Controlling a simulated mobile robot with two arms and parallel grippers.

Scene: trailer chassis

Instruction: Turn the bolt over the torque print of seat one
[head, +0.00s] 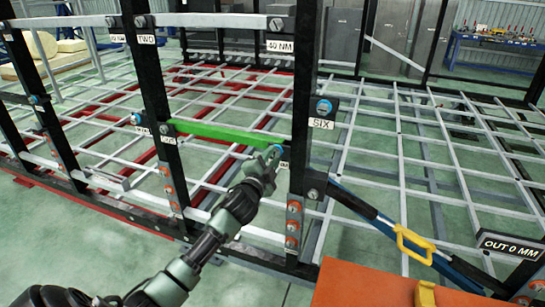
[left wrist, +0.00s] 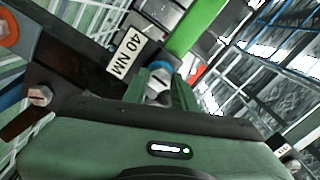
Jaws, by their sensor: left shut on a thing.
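My left gripper (head: 268,160) is at the right end of a green bar (head: 222,134), against a black upright. In the left wrist view its fingers (left wrist: 160,92) are closed around a silver hex bolt head (left wrist: 158,84) with a blue ring behind it. A white print reading 40 NM (left wrist: 126,50) sits beside this bolt on the black bracket. In the head view the gripper hides most of the bolt and part of the small label there. I cannot read a seat number at this bolt. My right gripper is out of view.
A bolt with a blue ring (head: 323,107) sits above the SIX label (head: 321,124). A blue and black strut (head: 365,207) with a yellow handle (head: 414,245) runs to the lower right, near an orange surface (head: 365,287) and an OUT 0 MM sign (head: 510,247). Grey grid bars fill the frame.

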